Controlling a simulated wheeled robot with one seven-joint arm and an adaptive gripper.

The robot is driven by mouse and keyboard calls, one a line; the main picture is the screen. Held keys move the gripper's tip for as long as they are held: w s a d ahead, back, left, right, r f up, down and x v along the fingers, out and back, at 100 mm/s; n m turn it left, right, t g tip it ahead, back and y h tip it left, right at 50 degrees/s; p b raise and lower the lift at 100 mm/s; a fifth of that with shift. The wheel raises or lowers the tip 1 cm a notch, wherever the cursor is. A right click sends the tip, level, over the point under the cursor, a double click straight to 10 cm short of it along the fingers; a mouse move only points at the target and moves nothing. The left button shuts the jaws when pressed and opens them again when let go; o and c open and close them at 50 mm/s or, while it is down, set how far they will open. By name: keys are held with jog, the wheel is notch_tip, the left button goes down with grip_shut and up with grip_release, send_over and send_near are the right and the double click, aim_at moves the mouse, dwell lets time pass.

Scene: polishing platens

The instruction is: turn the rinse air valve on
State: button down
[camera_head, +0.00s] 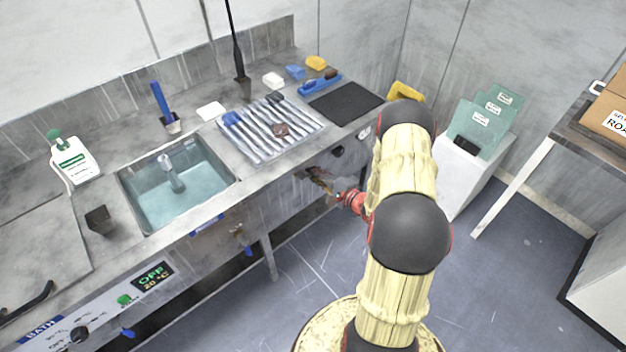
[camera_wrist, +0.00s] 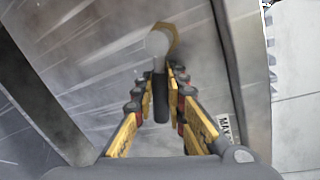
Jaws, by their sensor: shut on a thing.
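My gripper (camera_head: 330,190) reaches the front face of the bench, below the grooved rack, in the head view. In the wrist view my gripper (camera_wrist: 161,82) has its yellow-and-black fingers closed on a narrow dark valve lever (camera_wrist: 161,98). The lever stands upright in that picture. Beyond the fingertips are a pale round end and a brass-coloured body (camera_wrist: 172,38) on the metal panel. In the head view my fingers and arm hide most of this valve, and no label naming it is readable.
Another valve with a blue handle (camera_head: 248,250) hangs under the sink (camera_head: 150,222). The grooved rack (camera_head: 236,152) and a dark mat (camera_head: 346,101) lie on the benchtop. A white cabinet (camera_head: 452,180) stands to the right. Open floor (camera_head: 510,270) lies right of my arm.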

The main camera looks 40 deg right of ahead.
jog(key=shift+r+n+b, duration=0.45)
jog(key=shift+n+b, duration=0.05)
jog(key=shift+n, duration=0.5)
jog(key=c, duration=1.8)
grip_release()
jog(key=shift+h, duration=0.4)
jog(key=shift+d, duration=0.1)
jog(key=shift+s+r, duration=0.1)
jog(key=s+r, duration=0.2)
jog(key=s, duration=0.9)
jog(key=shift+s+d, duration=0.3)
jog(key=shift+r, duration=0.1)
